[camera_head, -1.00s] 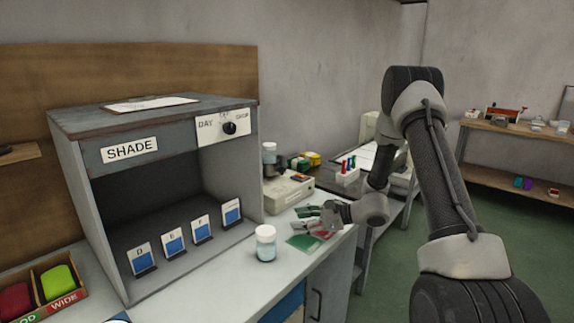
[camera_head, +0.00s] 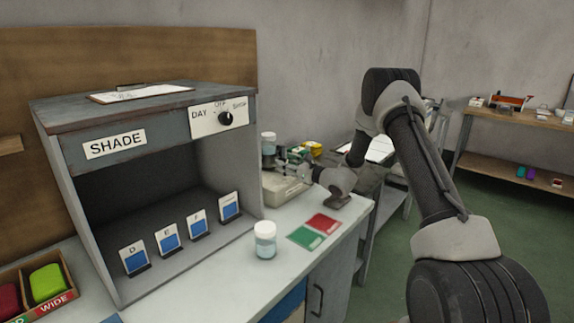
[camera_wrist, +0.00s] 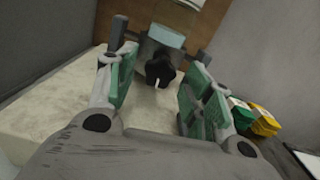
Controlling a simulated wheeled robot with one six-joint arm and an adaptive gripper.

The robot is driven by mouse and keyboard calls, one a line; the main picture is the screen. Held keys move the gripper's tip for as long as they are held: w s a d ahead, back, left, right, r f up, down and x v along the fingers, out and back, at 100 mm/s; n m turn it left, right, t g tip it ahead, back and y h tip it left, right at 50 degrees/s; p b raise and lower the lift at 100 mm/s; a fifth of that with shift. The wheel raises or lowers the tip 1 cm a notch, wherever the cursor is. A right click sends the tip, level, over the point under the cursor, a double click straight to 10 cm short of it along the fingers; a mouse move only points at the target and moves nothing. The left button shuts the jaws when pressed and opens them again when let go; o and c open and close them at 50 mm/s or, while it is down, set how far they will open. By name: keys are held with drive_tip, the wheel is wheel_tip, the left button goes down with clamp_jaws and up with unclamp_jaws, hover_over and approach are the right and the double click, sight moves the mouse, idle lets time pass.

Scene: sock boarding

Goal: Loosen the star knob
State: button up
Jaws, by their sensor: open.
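The star knob (camera_wrist: 160,71) is black, with a small white mark. In the wrist view it sits between and beyond my fingertips, on the front of a grey holder on a pale base (camera_wrist: 60,105). In the head view the pale device (camera_head: 285,187) stands at the back of the bench, right of the shade box, and I cannot make out the knob there. My gripper (camera_head: 291,164) reaches over this device from the right. It also shows in the wrist view (camera_wrist: 157,88), with its green-padded fingers apart on either side of the knob. I see no clear contact.
The shade box (camera_head: 150,180) stands left with its own dial (camera_head: 226,118). Yellow and green items (camera_wrist: 255,117) are close to the right of my gripper.

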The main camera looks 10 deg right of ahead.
drive_tip(key=shift+w, duration=0.1)
drive_tip(key=c, duration=1.1)
drive_tip(key=shift+o, duration=0.2)
